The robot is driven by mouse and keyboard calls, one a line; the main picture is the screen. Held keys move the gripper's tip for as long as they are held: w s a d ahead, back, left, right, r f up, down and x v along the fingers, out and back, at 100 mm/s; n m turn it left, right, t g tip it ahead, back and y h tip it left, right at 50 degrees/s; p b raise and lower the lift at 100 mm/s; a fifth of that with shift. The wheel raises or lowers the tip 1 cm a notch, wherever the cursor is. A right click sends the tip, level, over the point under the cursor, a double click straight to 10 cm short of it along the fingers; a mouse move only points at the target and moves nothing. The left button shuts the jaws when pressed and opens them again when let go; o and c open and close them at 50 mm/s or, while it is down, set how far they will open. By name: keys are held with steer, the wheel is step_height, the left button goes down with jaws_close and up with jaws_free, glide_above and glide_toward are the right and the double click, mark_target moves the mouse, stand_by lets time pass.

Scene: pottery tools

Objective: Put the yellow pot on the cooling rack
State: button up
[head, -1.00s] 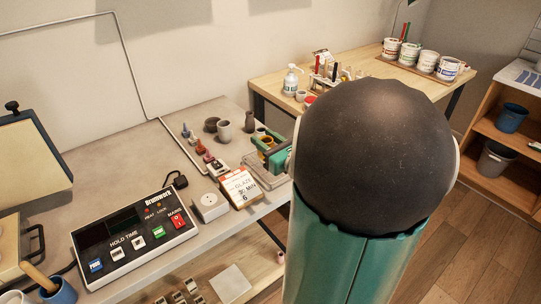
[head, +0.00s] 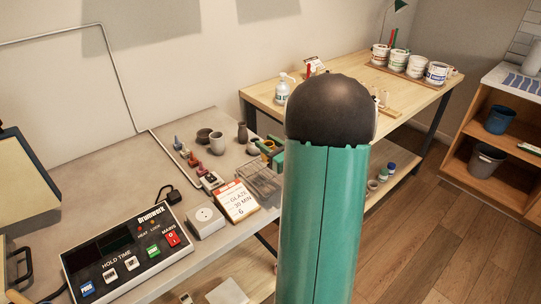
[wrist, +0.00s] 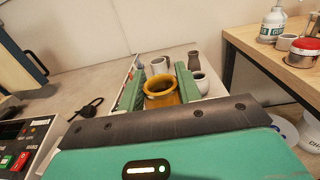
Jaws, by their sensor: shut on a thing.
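The yellow pot (wrist: 163,93) sits between the two green fingers of my gripper (wrist: 160,88) in the wrist view, mouth facing up. My gripper is shut on it. In the head view the pot (head: 267,147) shows only as a small patch, partly hidden by my gripper (head: 273,150) and arm, above the back right of the bench. Whether it touches anything below is hidden. A grey see-through rack or tray (head: 262,187) lies at the bench's right edge, just in front of the gripper; I cannot tell for sure that it is the cooling rack.
Grey and dark pots (head: 217,141) and several small coloured items stand behind left of the gripper. A glaze card (head: 237,200), a white timer box (head: 206,221) and a control box (head: 125,254) lie nearer. A wooden table (head: 420,97) with paint tubs stands behind.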

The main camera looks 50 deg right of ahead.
steer(key=d+f, duration=0.1)
steer(key=w+d+f, duration=0.1)
steer(key=d+f, duration=0.1)
steer(key=f, duration=0.1)
steer(key=shift+w, duration=0.35)
steer(key=shift+a+f, duration=0.1)
steer(key=shift+f, duration=1.35)
steer(key=o, duration=1)
steer(key=shift+f, duration=0.1)
steer(key=shift+o, duration=0.2)
steer(key=shift+s, duration=0.1)
